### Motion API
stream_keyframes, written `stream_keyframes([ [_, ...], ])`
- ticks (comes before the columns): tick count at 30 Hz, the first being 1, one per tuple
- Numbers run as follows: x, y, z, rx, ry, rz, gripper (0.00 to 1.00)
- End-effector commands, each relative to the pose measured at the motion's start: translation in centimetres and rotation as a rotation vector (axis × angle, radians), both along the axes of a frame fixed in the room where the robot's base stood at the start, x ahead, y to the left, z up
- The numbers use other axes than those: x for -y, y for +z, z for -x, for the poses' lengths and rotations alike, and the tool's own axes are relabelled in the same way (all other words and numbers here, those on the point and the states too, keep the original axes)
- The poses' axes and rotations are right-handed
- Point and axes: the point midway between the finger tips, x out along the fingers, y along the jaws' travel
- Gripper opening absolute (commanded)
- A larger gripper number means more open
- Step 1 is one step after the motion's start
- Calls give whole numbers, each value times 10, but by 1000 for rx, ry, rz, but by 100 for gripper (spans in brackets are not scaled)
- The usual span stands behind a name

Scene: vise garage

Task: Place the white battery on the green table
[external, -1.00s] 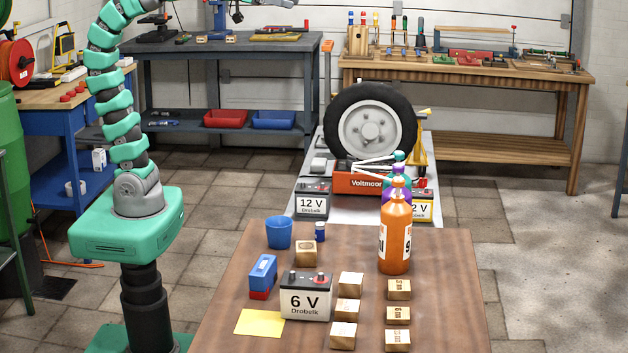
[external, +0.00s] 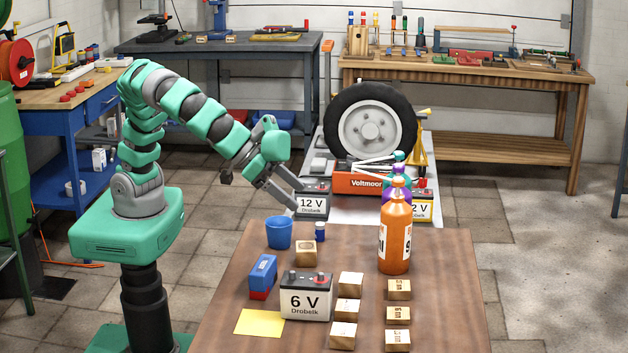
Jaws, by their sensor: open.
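A white battery marked 6 V (external: 305,303), with a dark top, stands upright on the near brown table. A grey battery marked 12 V (external: 313,205) stands on the white surface (external: 350,214) behind that table. Another 12 V battery with a yellow front (external: 423,208) is partly hidden by bottles. My gripper (external: 297,197) is open, its fingers pointing down and right at the left side of the grey battery. I cannot tell whether they touch it.
The brown table (external: 440,320) also holds a blue cup (external: 279,232), an orange bottle (external: 396,238), several wooden blocks (external: 350,284) and a yellow sheet (external: 260,323). A wheel (external: 370,128) and a red Voltmoor box (external: 362,183) stand behind the grey battery.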

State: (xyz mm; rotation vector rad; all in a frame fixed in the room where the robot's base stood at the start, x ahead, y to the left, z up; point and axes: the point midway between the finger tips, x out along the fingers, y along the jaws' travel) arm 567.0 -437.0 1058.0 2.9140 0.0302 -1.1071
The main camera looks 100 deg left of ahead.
Motion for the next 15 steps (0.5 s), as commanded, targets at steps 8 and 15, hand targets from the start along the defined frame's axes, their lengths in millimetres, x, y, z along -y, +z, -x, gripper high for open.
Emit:
stream_keyframes([
  [8, 69, -80, 49, -55, -26, -16, 85],
  [15, 75, -102, 42, -63, -25, -16, 85],
])
